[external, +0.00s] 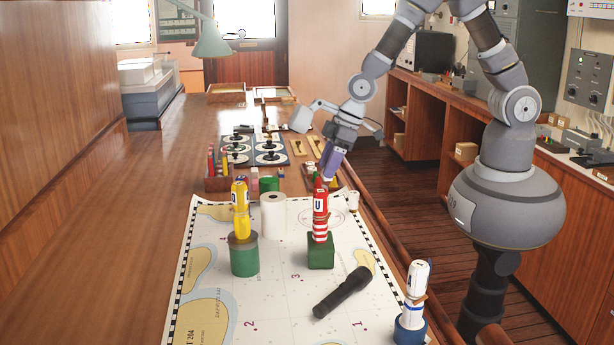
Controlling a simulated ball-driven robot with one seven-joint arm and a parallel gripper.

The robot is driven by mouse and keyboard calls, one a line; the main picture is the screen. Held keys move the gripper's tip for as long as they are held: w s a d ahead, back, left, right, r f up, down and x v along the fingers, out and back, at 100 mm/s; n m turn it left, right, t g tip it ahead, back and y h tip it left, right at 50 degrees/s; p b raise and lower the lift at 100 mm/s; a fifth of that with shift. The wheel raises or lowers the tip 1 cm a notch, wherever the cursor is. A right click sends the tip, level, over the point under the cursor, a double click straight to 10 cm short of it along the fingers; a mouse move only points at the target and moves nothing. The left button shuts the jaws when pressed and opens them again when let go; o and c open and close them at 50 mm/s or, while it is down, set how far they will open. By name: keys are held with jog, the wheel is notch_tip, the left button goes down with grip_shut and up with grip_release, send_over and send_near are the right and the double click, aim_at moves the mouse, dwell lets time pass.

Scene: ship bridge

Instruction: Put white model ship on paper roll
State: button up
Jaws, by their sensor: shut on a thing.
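The white model ship (416,282) stands upright on a blue round stand (409,331) at the front right corner of the chart. The white paper roll (273,217) stands upright near the back of the chart. My gripper (326,176) points down at the top of a red model ship (320,204) and is shut on it. The red ship is upright at the green block (320,252); I cannot tell whether it rests on the block or is just above it. My gripper is well behind and left of the white ship.
A yellow model ship (240,208) stands on a green cylinder (244,256) left of the roll. A black microphone (342,292) lies on the chart (280,318). Racks and dials (270,158) fill the table behind. The front left of the chart is clear.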

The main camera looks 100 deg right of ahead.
jog(key=w, duration=0.4)
jog(key=w+f, duration=0.1)
jog(key=w, duration=0.4)
jog(key=w+d, duration=0.1)
jog(key=w, duration=0.3)
jog(key=shift+w+f+p, duration=0.15)
jog(key=shift+f+p, duration=0.1)
jog(key=shift+p, duration=0.15)
jog(key=shift+w+f, duration=0.15)
jog(key=shift+f, duration=1.6)
jog(key=shift+f, duration=0.1)
jog(key=o, duration=1)
